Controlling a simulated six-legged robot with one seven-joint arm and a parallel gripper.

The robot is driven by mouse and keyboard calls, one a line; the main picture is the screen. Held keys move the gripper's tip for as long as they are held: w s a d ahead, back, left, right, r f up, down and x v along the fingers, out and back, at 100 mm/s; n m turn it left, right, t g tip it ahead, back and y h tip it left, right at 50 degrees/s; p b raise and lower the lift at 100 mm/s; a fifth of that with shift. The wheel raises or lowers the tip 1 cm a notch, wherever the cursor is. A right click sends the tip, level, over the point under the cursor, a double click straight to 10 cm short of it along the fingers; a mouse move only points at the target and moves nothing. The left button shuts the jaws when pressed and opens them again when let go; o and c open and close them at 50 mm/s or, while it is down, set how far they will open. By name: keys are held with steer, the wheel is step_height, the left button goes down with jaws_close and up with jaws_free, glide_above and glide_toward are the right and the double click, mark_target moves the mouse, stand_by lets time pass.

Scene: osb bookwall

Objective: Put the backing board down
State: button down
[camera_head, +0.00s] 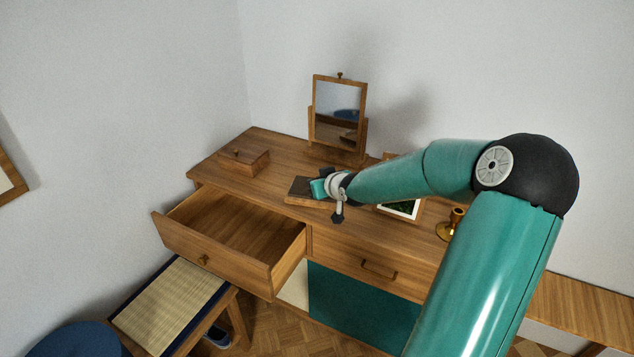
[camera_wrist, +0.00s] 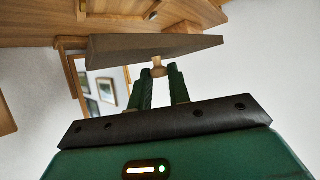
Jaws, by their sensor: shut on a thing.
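The backing board is a flat grey-brown board (camera_head: 301,189) near the front of the dresser top, left of my arm. In the wrist view the board (camera_wrist: 140,47) spans the upper middle, with a small pale wooden knob (camera_wrist: 158,67) on its face. My gripper (camera_wrist: 160,76) is shut on this knob; in the head view my gripper (camera_head: 323,188) covers the board's right part. I cannot tell whether the board touches the dresser top (camera_head: 275,180). A frame with a dark green picture (camera_head: 403,209) lies to the right, partly hidden by my arm.
A tilting mirror (camera_head: 338,112) stands at the back of the dresser. A wooden box (camera_head: 243,161) sits at the left and a brass candlestick (camera_head: 451,225) at the right. The open drawer (camera_head: 235,235) juts out below and looks empty. A woven-seat stool (camera_head: 165,305) stands beneath it.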

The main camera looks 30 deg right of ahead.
steer(key=shift+w, duration=0.1)
steer(key=a+f, duration=0.4)
steer(key=a, duration=0.5)
steer(key=w+a+f, duration=0.1)
steer(key=a+f, duration=0.4)
steer(key=a, duration=0.5)
steer(key=a+f+n+y, duration=0.1)
steer(key=a+f, duration=0.3)
steer(key=a, duration=0.5)
steer(key=shift+w+a+f, duration=0.3)
steer(key=shift+a+f, duration=0.05)
steer(key=shift+a, duration=0.05)
